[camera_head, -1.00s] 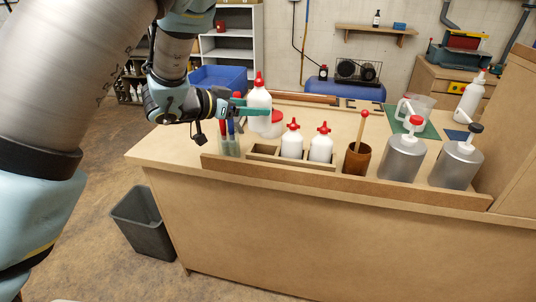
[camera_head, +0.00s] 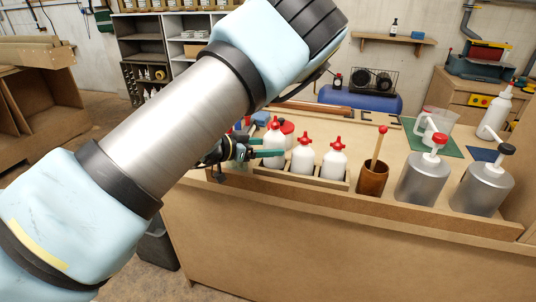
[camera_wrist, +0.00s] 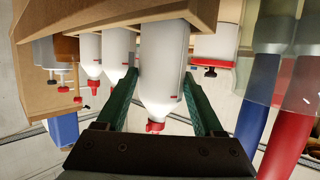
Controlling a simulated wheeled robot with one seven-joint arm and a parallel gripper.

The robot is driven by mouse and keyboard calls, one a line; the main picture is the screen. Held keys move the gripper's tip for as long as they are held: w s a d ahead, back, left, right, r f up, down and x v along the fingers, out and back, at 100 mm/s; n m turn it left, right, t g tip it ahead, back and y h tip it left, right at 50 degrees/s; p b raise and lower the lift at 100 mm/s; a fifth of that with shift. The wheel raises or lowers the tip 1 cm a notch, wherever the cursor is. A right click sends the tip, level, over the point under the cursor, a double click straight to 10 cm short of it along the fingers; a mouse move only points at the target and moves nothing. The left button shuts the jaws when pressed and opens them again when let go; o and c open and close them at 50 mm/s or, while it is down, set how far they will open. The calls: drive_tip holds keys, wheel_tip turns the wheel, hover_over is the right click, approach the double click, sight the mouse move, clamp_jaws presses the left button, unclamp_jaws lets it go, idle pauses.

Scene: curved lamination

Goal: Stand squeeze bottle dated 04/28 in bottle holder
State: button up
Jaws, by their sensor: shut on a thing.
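My gripper (camera_head: 266,153) is shut on a white squeeze bottle (camera_head: 274,140) with a red cap. In the wrist view the same bottle (camera_wrist: 163,55) sits between the green fingers, upside down in the picture. The small mark on it is too small to read. The bottle is upright at the left end of the wooden bottle holder (camera_head: 309,182). Its base is hidden behind the holder's wall (camera_wrist: 185,14), and I cannot tell if it touches the floor of the holder. Two similar bottles (camera_head: 302,157) (camera_head: 334,160) stand to its right in the holder.
A brown cup with a red-tipped stick (camera_head: 372,178) and two metal pump bottles (camera_head: 422,178) (camera_head: 482,188) stand to the right. A red-lidded jar (camera_head: 287,128) is just behind the held bottle. Red and blue tubes (camera_wrist: 285,140) stand close beside my gripper.

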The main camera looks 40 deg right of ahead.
drive_tip(key=shift+f, duration=1.45)
drive_tip(key=o, duration=1.2)
drive_tip(key=b+v, duration=0.3)
drive_tip(key=v, duration=0.9)
drive_tip(key=shift+r, duration=0.1)
